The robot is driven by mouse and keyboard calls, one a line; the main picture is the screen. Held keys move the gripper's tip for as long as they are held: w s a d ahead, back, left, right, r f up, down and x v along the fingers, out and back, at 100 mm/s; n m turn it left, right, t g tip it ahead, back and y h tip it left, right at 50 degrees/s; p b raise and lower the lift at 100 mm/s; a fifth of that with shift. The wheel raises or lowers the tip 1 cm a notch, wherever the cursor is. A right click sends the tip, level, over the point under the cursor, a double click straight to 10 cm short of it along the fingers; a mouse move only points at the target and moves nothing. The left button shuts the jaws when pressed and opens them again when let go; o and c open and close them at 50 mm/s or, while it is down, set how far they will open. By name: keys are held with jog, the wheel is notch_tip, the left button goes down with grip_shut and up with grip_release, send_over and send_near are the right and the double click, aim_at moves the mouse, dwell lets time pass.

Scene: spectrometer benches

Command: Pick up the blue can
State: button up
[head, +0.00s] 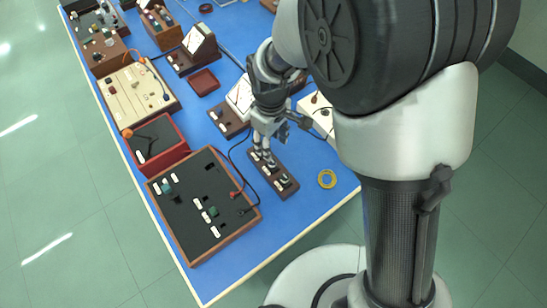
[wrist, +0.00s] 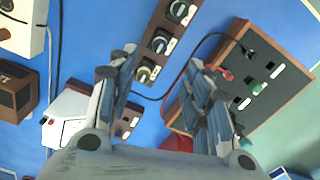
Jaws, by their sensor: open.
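I cannot make out a blue can for certain in either view. My gripper (head: 268,150) points down over the blue bench, close to a brown strip with several round knobs (head: 285,188). In the wrist view my gripper (wrist: 165,85) has its two fingers apart, with blue bench top and a black cable between them. The knobbed strip also shows in the wrist view (wrist: 153,27), beyond the left finger. No object is held. My arm hides part of the bench at the right of the head view.
A black panel in a wooden frame (head: 187,228) lies at the bench's near end. A red box (head: 172,155), a beige box (head: 150,78) and a small brown tray (head: 204,82) stand farther along. Loose cables cross the bench.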

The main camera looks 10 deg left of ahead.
aim_at(272, 160)
notch_tip(272, 160, down, 11)
jog(key=b, duration=0.3)
jog(key=shift+d+f+b, duration=0.1)
jog(key=shift+f+b, duration=0.05)
jog(key=shift+b, duration=0.2)
jog(key=c, duration=1.1)
